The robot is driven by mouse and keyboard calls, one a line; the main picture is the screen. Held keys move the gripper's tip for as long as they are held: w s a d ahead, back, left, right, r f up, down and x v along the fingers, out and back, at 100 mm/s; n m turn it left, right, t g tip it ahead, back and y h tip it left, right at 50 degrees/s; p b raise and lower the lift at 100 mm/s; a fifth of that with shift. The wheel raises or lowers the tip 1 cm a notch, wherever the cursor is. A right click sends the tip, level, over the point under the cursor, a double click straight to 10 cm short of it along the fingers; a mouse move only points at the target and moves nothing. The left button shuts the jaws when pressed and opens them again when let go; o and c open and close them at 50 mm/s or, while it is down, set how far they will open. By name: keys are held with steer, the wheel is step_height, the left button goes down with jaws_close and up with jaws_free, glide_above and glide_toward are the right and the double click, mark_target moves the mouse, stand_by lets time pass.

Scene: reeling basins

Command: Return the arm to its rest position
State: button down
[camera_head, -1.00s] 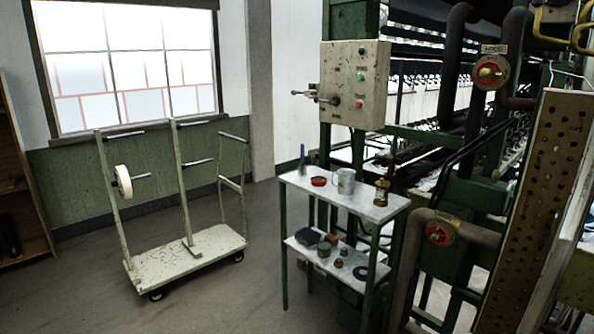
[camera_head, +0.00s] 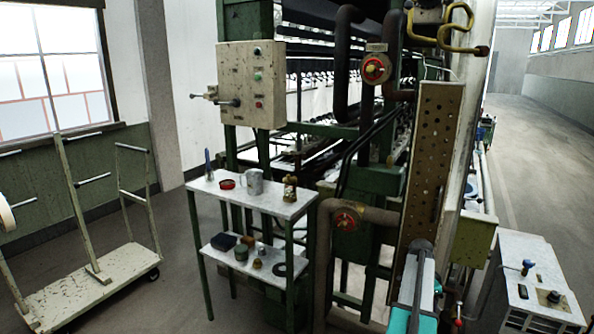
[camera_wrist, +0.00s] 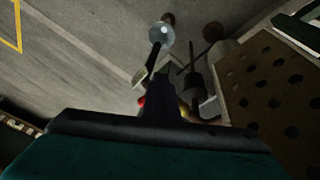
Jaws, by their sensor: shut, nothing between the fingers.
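In the wrist view my gripper (camera_wrist: 166,72) is a narrow dark shape in the middle, with its fingers together and nothing seen between them. A dark bar and a green surface fill the bottom of that view. A perforated plate (camera_wrist: 285,72) lies to the right of the gripper; whether they touch cannot be told. In the head view I cannot clearly make out my gripper.
A perforated panel (camera_head: 432,150) stands upright by brown pipes with a red valve wheel (camera_head: 374,69). A small table (camera_head: 262,200) holds a mug and tools. A cart (camera_head: 85,290) stands left, a white cabinet (camera_head: 535,290) right. The aisle floor (camera_head: 545,150) is clear.

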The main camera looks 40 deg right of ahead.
steer(key=w+a+f+n, duration=0.2)
steer(key=w+a+f, duration=0.35)
steer(key=a, duration=0.35)
steer(key=w+a+f+n, duration=0.2)
steer(key=w+a+f, duration=0.35)
steer(key=a, duration=0.35)
steer(key=w+a+f+n, duration=0.2)
steer(key=w+a+f, duration=0.35)
steer(key=a, duration=0.45)
steer(key=a+f+n+g+y+p, duration=0.1)
steer(key=a+f+n, duration=0.25)
steer(key=a, duration=0.65)
steer(key=a+f+n+g, duration=0.15)
steer(key=a+f, duration=0.25)
steer(key=a, duration=0.6)
steer(key=s+a+f+n, duration=0.2)
steer(key=s+a+n, duration=0.5)
steer(key=s+a, duration=0.2)
steer(key=s+a+f+n+y, duration=0.1)
steer(key=s+a+f+n, duration=0.1)
steer(key=s+a+n, duration=0.5)
steer(key=shift+s+a+f+p, duration=0.4)
steer(key=shift+s+a, duration=0.85)
steer(key=shift+a, duration=1.25)
